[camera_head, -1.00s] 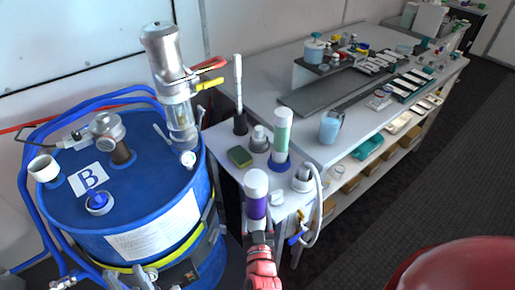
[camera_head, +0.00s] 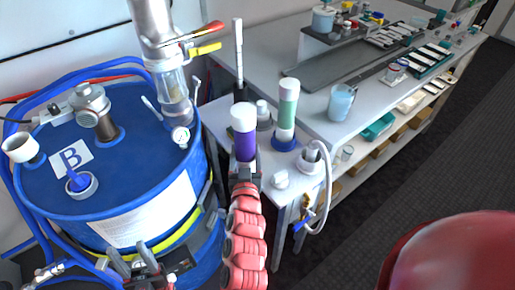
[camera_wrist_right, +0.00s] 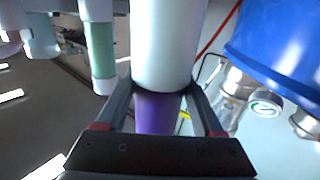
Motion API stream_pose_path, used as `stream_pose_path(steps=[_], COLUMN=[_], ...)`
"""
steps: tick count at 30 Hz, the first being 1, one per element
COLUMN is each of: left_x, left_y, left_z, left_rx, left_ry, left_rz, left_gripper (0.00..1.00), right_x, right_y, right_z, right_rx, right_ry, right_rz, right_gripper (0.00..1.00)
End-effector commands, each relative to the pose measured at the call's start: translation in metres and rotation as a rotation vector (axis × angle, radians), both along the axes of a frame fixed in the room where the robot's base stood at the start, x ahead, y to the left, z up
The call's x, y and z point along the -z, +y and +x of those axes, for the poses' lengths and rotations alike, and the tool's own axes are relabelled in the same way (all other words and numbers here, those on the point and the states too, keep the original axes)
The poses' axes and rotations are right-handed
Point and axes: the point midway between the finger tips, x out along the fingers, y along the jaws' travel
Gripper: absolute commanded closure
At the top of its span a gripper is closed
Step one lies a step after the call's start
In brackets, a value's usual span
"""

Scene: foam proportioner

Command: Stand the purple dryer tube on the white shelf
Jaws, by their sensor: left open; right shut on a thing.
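The purple dryer tube (camera_head: 245,146) has a white top end and a purple middle. My right gripper (camera_head: 244,171) is shut on it and holds it nearly upright at the near left side of the white shelf (camera_head: 268,196). In the right wrist view the fingers close on the purple part (camera_wrist_right: 158,112), beside the wide white part. The tube's lower end is hidden by the gripper, so I cannot tell its height over the shelf. My left gripper (camera_head: 133,259) is open and empty in front of the blue drum.
A green tube (camera_head: 287,107) stands in a blue ring base on the shelf. The blue drum (camera_head: 150,205) bounds the left. A long bench (camera_head: 385,110) extends behind.

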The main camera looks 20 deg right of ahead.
Motion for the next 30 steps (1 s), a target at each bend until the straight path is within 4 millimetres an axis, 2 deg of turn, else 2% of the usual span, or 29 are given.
stream_pose_path(steps=[1,6,12,17,21,24,30], left_x=[-0.002,-0.004,-0.006,-0.007,-0.015,-0.017,-0.016], left_y=[0.000,0.000,0.000,0.000,0.000,0.000,0.000], left_z=[0.000,0.000,0.000,0.000,0.000,0.000,0.000], left_rx=[0.000,0.000,0.000,0.000,0.000,0.000,0.000], left_ry=[-0.001,0.000,0.000,0.000,-0.001,-0.001,0.000], left_rz=[0.000,0.000,0.000,0.000,0.000,0.000,0.000], left_gripper=[0.50,0.50,0.50,0.50,0.50,0.50,0.50], right_x=[-0.003,-0.001,0.001,0.004,0.027,0.038,0.040], right_y=[-0.010,-0.032,-0.050,-0.060,-0.058,-0.058,-0.058], right_z=[0.008,0.037,0.060,0.071,0.070,0.070,0.069], right_rx=[0.008,0.007,0.005,0.004,0.003,0.002,0.003], right_ry=[-0.005,-0.004,-0.006,-0.003,0.002,0.002,-0.003], right_rz=[-0.006,-0.005,-0.003,-0.003,-0.001,-0.001,-0.001], right_gripper=[1.00,1.00,1.00,1.00,1.00,1.00,1.00])
